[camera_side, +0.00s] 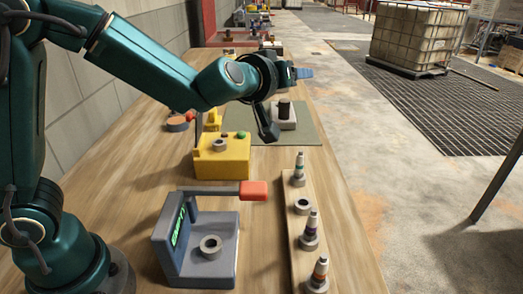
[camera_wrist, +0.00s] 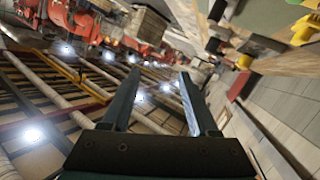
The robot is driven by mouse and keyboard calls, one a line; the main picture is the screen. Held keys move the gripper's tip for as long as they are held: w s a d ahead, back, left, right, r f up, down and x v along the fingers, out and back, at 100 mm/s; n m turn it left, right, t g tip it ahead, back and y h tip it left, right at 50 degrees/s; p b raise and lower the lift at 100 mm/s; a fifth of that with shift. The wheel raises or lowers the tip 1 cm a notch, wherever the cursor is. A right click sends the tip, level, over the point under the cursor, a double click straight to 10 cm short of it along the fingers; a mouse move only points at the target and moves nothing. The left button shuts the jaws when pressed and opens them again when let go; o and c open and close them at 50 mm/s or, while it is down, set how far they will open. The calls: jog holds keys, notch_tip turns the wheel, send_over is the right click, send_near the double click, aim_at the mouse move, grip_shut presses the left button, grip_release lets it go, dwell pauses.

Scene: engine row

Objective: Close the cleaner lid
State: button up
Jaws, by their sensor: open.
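A yellow box (camera_side: 222,158) stands mid-table in the side view, with a grey ring and a green button on top. A thin dark upright piece at its left edge looks like a raised lid (camera_side: 199,135); I cannot tell for certain that this is the cleaner lid. My gripper (camera_side: 303,73) is above and beyond the box, to its right, pointing right and away from it. In the wrist view my gripper (camera_wrist: 159,75) has its two fingers apart with nothing between them.
A grey device (camera_side: 205,245) with a green display and a red-ended arm (camera_side: 253,190) stands nearer. A wooden rack (camera_side: 303,235) with several plug-like parts runs along the right. A green mat (camera_side: 305,133) carries a pale block with a dark cylinder (camera_side: 285,108).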

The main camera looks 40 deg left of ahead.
aim_at(299, 160)
jog(key=d+f+g, duration=0.1)
jog(key=f, duration=0.5)
jog(key=d+f+m+y, duration=0.1)
jog(key=f, duration=0.4)
jog(key=d+f+g, duration=0.1)
jog(key=d+f, duration=0.1)
jog(key=f, duration=0.4)
jog(key=shift+s+f+m+g+y, duration=0.25)
jog(key=shift+f+m+g+y, duration=0.05)
jog(key=shift+y, duration=0.1)
jog(key=x, duration=0.3)
jog(key=shift+w+a, duration=0.3)
jog(key=shift+w, duration=0.05)
jog(key=shift+w+a+f, duration=0.2)
jog(key=shift+w, duration=0.3)
jog(key=shift+w, duration=0.1)
